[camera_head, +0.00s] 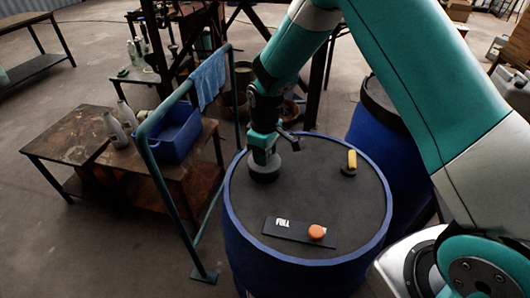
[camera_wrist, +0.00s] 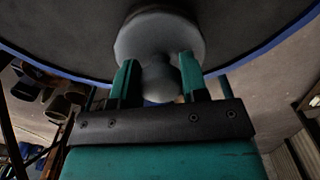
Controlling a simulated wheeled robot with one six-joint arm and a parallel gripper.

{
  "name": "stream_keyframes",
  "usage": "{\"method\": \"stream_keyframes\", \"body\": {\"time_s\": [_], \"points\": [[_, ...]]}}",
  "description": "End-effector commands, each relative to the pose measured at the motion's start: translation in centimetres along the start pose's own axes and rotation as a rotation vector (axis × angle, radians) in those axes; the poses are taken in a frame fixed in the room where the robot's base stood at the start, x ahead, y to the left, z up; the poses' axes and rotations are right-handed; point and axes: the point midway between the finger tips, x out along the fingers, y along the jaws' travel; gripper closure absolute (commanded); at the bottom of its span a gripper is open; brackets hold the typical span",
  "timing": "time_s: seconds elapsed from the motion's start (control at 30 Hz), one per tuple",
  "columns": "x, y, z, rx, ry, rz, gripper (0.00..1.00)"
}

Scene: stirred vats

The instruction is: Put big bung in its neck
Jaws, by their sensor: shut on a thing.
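The big bung is a grey, wide-bodied stopper (camera_head: 265,170) with a round knob, at the back left of the drum's dark top. It also shows in the wrist view (camera_wrist: 158,35). My gripper (camera_head: 263,150) points down and is shut on the bung's knob, with one finger on each side in the wrist view (camera_wrist: 158,72). The bung hides whatever lies under it, so I cannot tell whether it is seated in a neck or just above the top. The blue-rimmed drum (camera_head: 240,232) stands upright below.
A small yellow-topped piece (camera_head: 351,160) stands at the drum's right. A black plate marked FULL (camera_head: 285,230) with an orange cap (camera_head: 317,232) lies at the front. A green rail (camera_head: 185,95) with a blue cloth (camera_head: 209,78) stands left. Another blue drum (camera_head: 378,130) is behind right.

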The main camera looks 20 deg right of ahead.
Motion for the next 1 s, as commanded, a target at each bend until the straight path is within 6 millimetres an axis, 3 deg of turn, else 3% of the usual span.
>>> {"method": "stream_keyframes", "body": {"time_s": [0.6,0.63,0.73,1.0], "points": [[1.4,0.0,0.0,0.0,0.0,0.0,0.83],[1.3,0.0,0.0,0.0,0.0,0.0,0.55],[1.2,0.0,0.0,0.0,0.0,0.0,0.34],[1.1,0.0,0.0,0.0,0.001,0.0,0.34]]}}
